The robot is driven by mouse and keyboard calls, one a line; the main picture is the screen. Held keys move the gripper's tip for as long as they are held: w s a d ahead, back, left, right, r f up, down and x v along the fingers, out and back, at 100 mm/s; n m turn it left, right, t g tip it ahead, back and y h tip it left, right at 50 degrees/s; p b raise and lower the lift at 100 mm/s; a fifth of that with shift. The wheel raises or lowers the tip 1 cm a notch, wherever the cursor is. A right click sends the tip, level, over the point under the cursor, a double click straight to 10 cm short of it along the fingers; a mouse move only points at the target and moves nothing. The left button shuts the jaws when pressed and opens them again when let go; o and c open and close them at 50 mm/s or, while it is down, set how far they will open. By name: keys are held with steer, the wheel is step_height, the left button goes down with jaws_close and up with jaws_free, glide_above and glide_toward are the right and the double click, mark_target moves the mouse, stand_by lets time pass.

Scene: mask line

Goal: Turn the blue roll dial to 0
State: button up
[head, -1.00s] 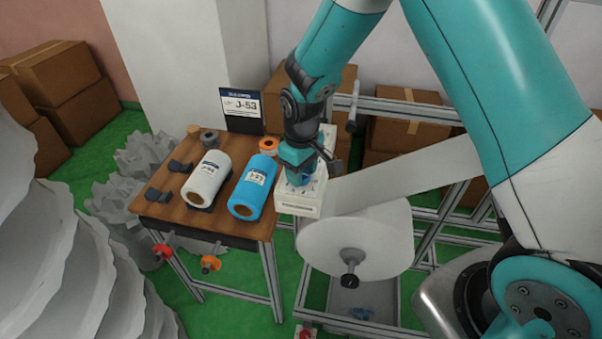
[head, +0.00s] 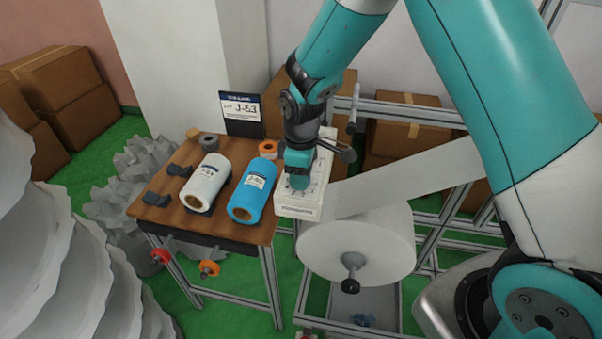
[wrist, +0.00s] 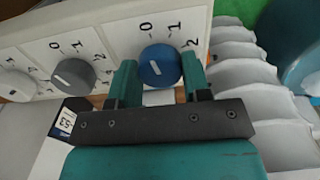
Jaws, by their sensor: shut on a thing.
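The blue dial (wrist: 165,58) is on a white panel (wrist: 112,38) in the wrist view, with 0, 1 and 2 printed around it. Its white mark slants to the upper left, toward the 0 side; I cannot tell if it lines up exactly. My gripper (wrist: 160,76) is shut on the dial, one finger on each side. In the head view my gripper (head: 298,182) points down onto the white panel box (head: 300,212) at the table's right edge and hides the dial.
A grey dial (wrist: 73,75) and a white dial (wrist: 17,85) sit left of the blue one. A white roll (head: 206,180) and a blue roll (head: 252,190) lie on the wooden table (head: 165,210). A large white roll (head: 345,245) hangs right of the panel box. A J-53 sign (head: 241,108) stands behind.

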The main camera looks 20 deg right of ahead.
steer(key=o, duration=0.9)
step_height(320, 180, up, 18)
steer(key=b, duration=0.3)
steer(key=shift+f, duration=0.25)
steer(key=s+a+m+y, duration=0.1)
steer(key=s, duration=0.7)
steer(key=s+a+m+y, duration=0.1)
steer(key=s+a+m, duration=0.1)
steer(key=s, duration=0.6)
steer(key=s+a+m+y, duration=0.1)
steer(key=s+y, duration=0.1)
steer(key=s, duration=0.7)
steer(key=shift+a+r, duration=0.35)
steer(key=shift+r, duration=0.05)
